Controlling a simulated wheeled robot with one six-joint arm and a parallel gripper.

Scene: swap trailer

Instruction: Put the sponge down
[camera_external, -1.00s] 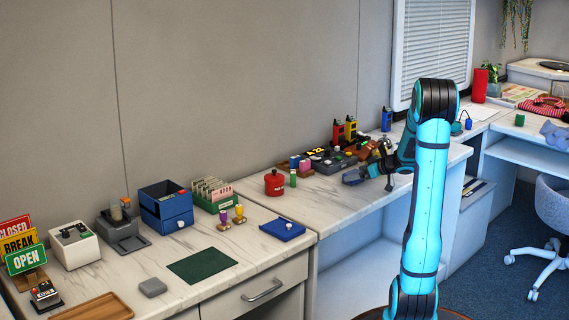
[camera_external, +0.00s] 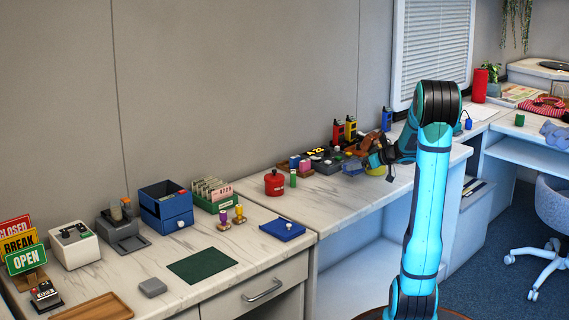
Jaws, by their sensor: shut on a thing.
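My gripper (camera_external: 377,163) is over the far part of the marble-topped counter, right of the red canister. It is shut on a small yellow thing that shows just below the fingers; I take it to be the sponge (camera_external: 376,171). The sponge is small and partly hidden by the gripper, and I cannot tell whether it touches the counter. A blue thing (camera_external: 352,168), like a shallow dish, is just left of the gripper.
The red canister (camera_external: 274,183) and a green cylinder (camera_external: 293,179) stand to the left. Several small items crowd the counter behind the gripper, with a dark grey device (camera_external: 325,167) among them. The marble counter (camera_external: 340,199) is clear in front.

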